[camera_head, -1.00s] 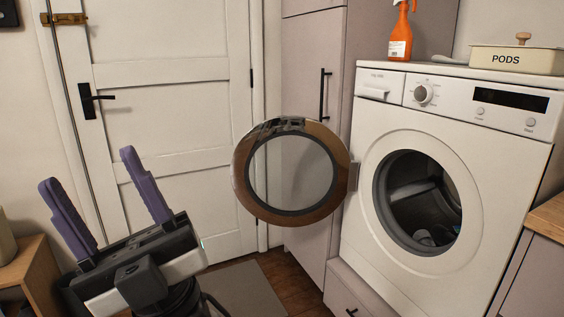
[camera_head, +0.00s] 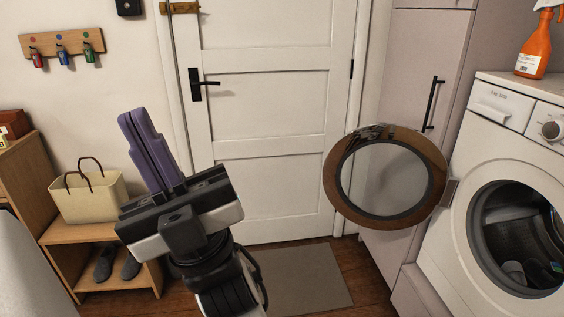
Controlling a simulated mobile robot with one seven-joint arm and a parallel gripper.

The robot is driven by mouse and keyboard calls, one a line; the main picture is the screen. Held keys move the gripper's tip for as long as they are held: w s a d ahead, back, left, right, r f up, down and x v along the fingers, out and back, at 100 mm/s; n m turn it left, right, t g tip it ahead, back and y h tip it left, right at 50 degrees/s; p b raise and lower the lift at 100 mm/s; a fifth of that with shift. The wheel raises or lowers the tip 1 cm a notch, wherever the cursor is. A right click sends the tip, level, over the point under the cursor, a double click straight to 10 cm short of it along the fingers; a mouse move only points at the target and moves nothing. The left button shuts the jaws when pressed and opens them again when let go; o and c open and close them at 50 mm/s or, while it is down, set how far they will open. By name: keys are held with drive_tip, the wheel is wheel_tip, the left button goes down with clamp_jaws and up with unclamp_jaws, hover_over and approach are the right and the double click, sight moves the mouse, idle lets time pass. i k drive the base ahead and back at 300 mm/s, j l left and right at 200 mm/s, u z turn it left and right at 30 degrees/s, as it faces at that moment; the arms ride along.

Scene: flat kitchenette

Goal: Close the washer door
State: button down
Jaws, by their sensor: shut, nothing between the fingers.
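The washer (camera_head: 480,205) stands at the right, partly cut off by the picture's edge. Its round door (camera_head: 342,196), with a brown metallic rim and clear glass, hangs wide open to the left on its hinge. The drum opening is uncovered, and some items lie inside. My gripper (camera_head: 133,116) is at the left, pointing up, with its two purple fingers together and nothing between them. It is well apart from the washer door, to its left in the picture.
A white door (camera_head: 270,110) is behind, with a grey mat (camera_head: 305,280) on the floor before it. A wooden shelf (camera_head: 62,236) with a bag (camera_head: 88,195) and shoes stands at the left. An orange spray bottle (camera_head: 534,52) stands on the washer.

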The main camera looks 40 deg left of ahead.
sight(442, 188)
drive_tip(key=i+j+u, duration=0.3)
drive_tip(key=j, duration=0.15)
drive_tip(key=i+j+u, duration=0.15)
drive_tip(key=j+u, duration=0.2)
drive_tip(key=i+j+u, duration=0.15)
drive_tip(key=i+j, duration=1.05)
drive_tip(key=i, duration=0.2)
